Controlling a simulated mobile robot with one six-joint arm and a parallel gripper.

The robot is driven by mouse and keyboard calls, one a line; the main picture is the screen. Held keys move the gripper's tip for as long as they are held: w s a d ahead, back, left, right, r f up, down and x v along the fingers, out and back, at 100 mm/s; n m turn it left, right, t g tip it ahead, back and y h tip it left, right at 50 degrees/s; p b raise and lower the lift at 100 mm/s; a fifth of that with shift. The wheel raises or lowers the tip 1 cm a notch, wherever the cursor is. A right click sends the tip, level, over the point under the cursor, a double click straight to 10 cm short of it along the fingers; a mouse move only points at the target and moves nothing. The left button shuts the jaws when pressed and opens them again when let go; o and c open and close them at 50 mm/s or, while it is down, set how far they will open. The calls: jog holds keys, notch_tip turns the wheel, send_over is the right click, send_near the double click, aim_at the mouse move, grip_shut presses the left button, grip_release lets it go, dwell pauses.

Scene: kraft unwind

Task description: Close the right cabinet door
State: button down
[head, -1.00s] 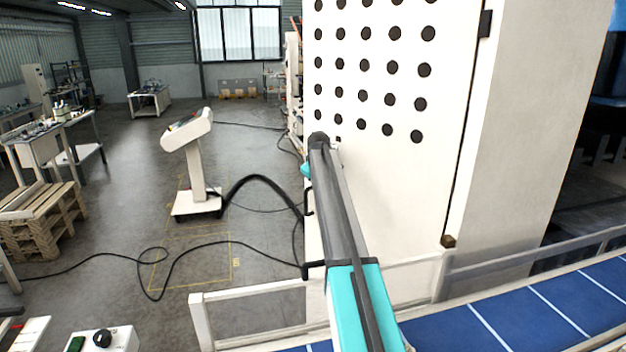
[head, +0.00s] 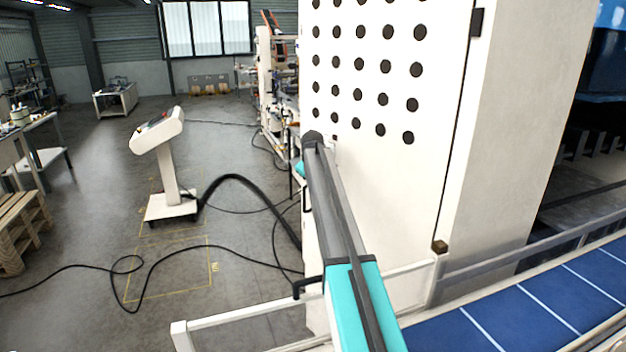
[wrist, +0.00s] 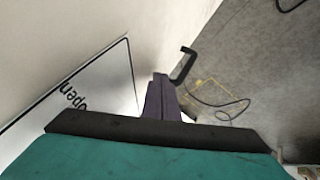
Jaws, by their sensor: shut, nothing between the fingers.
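The cabinet door (head: 385,185) is a tall white panel with rows of black holes, filling the middle of the head view. Dark hinges show along its right side, beside the pale cabinet wall (head: 500,140). A black handle (head: 306,289) shows low at its left edge. My arm reaches up in front of this edge. A black handle (wrist: 183,66) is just beyond the fingertips. I cannot tell whether they touch anything.
A white rail (head: 240,318) and a blue conveyor (head: 500,310) cross the lower front. A console (head: 165,165) stands on the floor at left, with a thick black hose and loose cables near it.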

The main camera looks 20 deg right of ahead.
jog(key=shift+a, duration=0.2)
jog(key=s+a+r, duration=0.6)
jog(key=a+r, duration=0.1)
jog(key=r, duration=0.1)
jog(key=shift+s, duration=0.15)
dwell(0.4)
dwell(0.4)
